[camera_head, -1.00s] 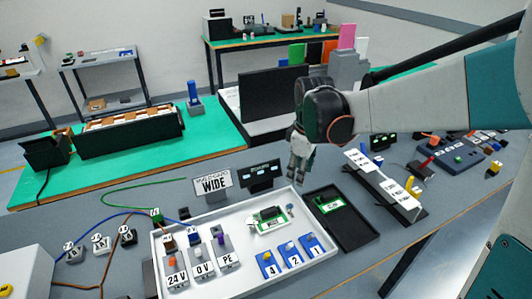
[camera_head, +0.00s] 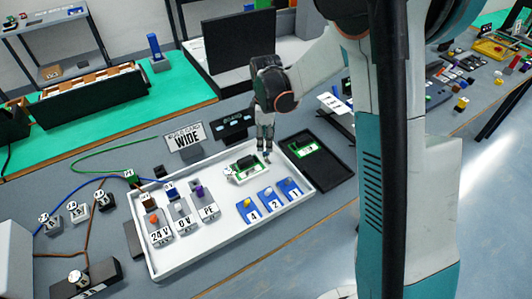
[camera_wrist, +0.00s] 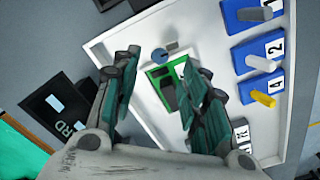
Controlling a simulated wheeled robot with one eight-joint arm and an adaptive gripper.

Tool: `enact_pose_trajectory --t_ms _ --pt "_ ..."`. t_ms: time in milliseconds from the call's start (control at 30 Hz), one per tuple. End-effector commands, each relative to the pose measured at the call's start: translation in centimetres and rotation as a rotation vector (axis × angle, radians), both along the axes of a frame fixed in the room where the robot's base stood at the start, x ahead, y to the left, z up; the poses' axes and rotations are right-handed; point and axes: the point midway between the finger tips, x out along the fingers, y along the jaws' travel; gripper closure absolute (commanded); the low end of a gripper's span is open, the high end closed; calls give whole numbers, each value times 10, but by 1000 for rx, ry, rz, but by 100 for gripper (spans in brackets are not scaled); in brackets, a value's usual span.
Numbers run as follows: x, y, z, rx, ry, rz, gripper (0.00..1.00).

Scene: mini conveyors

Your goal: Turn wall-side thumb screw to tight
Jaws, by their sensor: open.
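A small blue-grey knob (camera_wrist: 159,54) stands in the white tray beside the end of a green circuit board (camera_wrist: 165,85). It looks like a thumb screw, but I cannot tell if it is the wall-side one, or how tight it is. In the head view the green board (camera_head: 246,168) lies near the tray's far right part. My gripper (camera_head: 265,147) points down over the tray just right of the board and hides the knob. In the wrist view my gripper (camera_wrist: 168,68) is open and empty, with its fingers on either side of the board and knob.
The white tray (camera_head: 215,242) also holds blue blocks (camera_head: 270,201) marked 4, 2 and 1, and grey terminal blocks (camera_head: 182,218). A black tray (camera_head: 325,175) lies to the right.

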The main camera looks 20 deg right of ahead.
Motion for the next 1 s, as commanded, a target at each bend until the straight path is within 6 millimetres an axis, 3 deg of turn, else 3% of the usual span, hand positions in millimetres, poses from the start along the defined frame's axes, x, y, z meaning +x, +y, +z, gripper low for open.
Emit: enact_pose_trajectory --t_ms 100,300,733,900,1000 --pt "0 0 -25 0 0 0 59" --pt "0 0 -48 0 0 -1 59" --pt "0 0 -56 0 0 -1 59" --pt "0 0 -56 0 0 -1 96" --pt "0 0 -56 0 0 -1 100"
